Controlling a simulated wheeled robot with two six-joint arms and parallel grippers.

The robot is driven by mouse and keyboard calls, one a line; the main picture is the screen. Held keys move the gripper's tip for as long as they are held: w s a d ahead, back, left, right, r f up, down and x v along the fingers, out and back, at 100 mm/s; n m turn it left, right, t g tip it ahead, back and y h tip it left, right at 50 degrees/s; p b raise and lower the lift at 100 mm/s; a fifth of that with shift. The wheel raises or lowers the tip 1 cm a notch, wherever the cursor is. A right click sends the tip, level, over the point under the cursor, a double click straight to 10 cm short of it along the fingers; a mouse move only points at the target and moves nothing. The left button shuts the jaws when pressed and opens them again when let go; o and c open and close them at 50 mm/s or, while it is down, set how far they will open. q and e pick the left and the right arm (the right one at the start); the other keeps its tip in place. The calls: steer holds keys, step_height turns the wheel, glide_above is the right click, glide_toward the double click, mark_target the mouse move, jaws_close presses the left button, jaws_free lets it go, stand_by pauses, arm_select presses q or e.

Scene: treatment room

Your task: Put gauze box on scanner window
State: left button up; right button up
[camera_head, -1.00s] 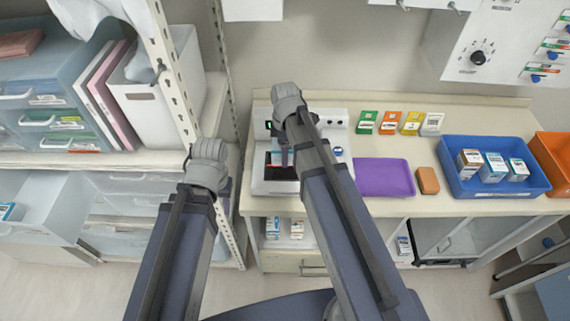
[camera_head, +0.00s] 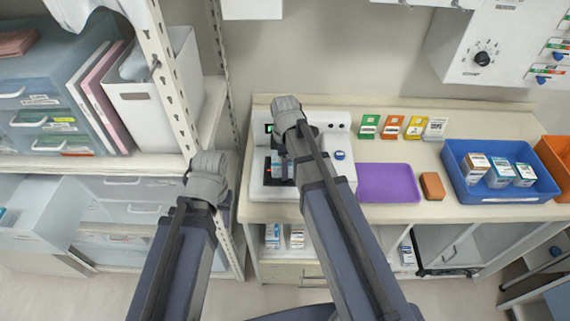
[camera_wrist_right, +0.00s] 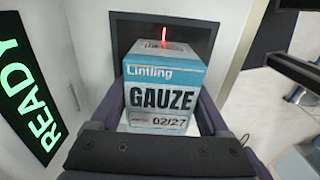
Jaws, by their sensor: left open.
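The gauze box (camera_wrist_right: 163,92), blue and white with "GAUZE" on its front, sits between the fingers of my right gripper (camera_wrist_right: 160,115) in the right wrist view. The fingers lie against both its sides. The dark scanner window (camera_wrist_right: 122,38) with a red light line shows behind the box; I cannot tell if they touch. In the head view the white scanner (camera_head: 335,128) stands on the counter, with my right arm partly covering it and the box. My left gripper (camera_head: 223,203) is open and empty, low beside the shelf rack, largely hidden by its arm.
A purple tray (camera_head: 388,184), an orange-brown block (camera_head: 432,186) and a blue bin (camera_head: 545,187) with several boxes stand right of the scanner. Several coloured cards line the back. A green READY display (camera_wrist_right: 27,95) is lit. A shelf rack (camera_head: 172,80) rises at left.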

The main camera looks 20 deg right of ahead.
steer(key=shift+o, duration=1.4)
steer(key=shift+r, duration=0.15)
step_height(320, 180, up, 12)
steer(key=p, duration=1.2)
steer(key=shift+r, duration=0.1)
steer(key=s+a+m+h, duration=0.1)
steer(key=s+a+m, duration=0.9)
steer(key=s, duration=0.4)
steer(key=shift+s+a+m, duration=0.15)
steer(key=shift+a+m, duration=0.1)
steer(key=shift+m, duration=0.35)
